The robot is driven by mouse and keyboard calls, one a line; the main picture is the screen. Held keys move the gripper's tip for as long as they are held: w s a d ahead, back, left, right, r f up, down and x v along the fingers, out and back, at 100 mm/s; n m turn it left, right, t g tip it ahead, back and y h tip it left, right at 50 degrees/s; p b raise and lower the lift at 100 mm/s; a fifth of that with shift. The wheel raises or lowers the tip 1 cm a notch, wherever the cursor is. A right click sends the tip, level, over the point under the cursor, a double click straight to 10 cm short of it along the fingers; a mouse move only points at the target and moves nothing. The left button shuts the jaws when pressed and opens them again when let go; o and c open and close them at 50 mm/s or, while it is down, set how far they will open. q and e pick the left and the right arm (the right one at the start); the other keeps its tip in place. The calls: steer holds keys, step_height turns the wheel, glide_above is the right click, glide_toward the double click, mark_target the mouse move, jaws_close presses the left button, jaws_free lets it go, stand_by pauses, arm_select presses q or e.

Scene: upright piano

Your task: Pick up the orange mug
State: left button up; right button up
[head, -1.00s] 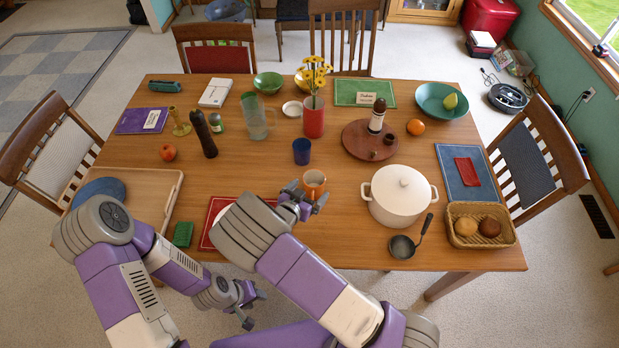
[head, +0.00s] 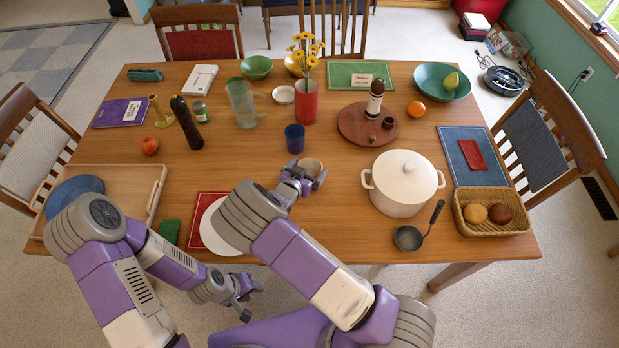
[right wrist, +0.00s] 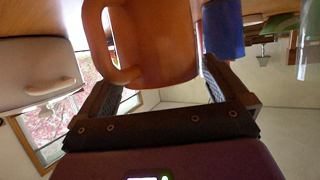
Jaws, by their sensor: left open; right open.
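The orange mug (head: 312,164) stands on the table in the head view, partly hidden behind my right gripper (head: 304,181). In the right wrist view the mug (right wrist: 165,45) fills the top middle, its handle (right wrist: 112,50) on the left side. My right gripper is open, with one dark finger on each side of the mug in that view; I cannot tell whether either touches it. My left gripper (head: 243,300) is open and empty, low in front of the table's near edge.
A dark blue cup (head: 294,138) stands just behind the mug. A white lidded pot (head: 403,182) is to the right, with a ladle (head: 412,237) before it. A white plate (head: 215,228) on a red mat (head: 195,212) lies to the left, partly under my right arm.

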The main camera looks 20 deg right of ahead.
steer(key=shift+w+d+f, duration=0.2)
steer(key=shift+w+d, duration=0.2)
steer(key=shift+w, duration=0.05)
steer(key=c, duration=1.5)
